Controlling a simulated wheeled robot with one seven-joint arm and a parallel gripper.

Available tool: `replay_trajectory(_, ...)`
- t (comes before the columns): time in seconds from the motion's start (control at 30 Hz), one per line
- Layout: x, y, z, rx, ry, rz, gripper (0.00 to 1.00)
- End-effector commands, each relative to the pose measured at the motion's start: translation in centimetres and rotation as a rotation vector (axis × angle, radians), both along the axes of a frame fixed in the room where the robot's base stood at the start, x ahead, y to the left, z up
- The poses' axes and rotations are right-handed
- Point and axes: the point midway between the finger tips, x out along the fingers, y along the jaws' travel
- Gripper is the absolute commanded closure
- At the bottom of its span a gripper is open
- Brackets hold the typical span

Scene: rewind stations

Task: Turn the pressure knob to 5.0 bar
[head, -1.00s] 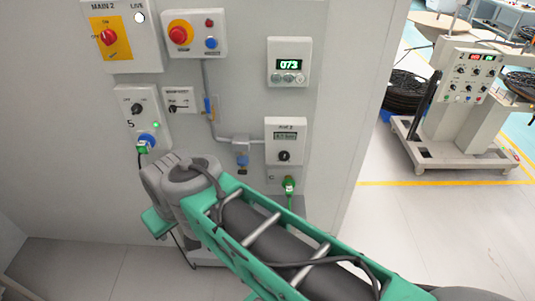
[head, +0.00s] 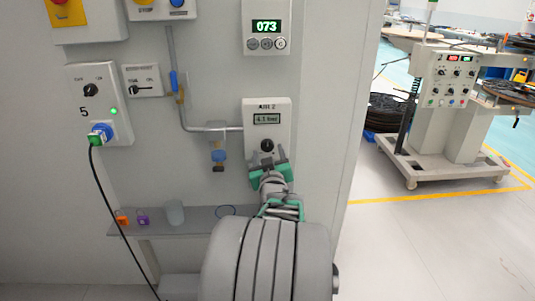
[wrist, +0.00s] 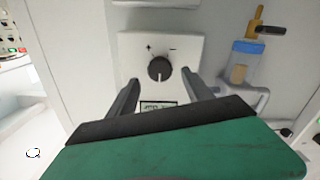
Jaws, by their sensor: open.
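The pressure knob (head: 267,145) is a small black dial on the white AIR 2 box (head: 283,112), below a small display (head: 267,119) that seems to read 4.1 bar. In the wrist view the knob (wrist: 159,68) appears above the display (wrist: 158,105), with its white pointer line toward the display and plus and minus marks beyond it. My gripper (head: 268,168) is just below the knob in the head view. In the wrist view my gripper (wrist: 163,82) is open, its two dark fingers apart on either side of the knob's line; they do not visibly touch it.
A pipe (head: 210,128) with a blue-capped fitting (head: 218,157) runs left of the box; it shows close to the right finger in the wrist view (wrist: 245,65). A counter unit reading 073 (head: 267,27) is above.

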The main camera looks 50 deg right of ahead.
Motion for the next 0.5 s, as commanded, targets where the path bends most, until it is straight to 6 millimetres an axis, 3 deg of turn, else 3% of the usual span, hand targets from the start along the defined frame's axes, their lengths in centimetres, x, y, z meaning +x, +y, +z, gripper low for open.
replay_trajectory(0.2, 1.9, -2.0, -0.1, 0.001, 0.001, 0.002, 0.41)
replay_trajectory(0.43, 2.0, -2.1, 0.0, 0.001, -0.001, 0.001, 0.41)
replay_trajectory(0.5, 2.0, -2.1, 0.0, 0.002, 0.0, 0.001, 0.45)
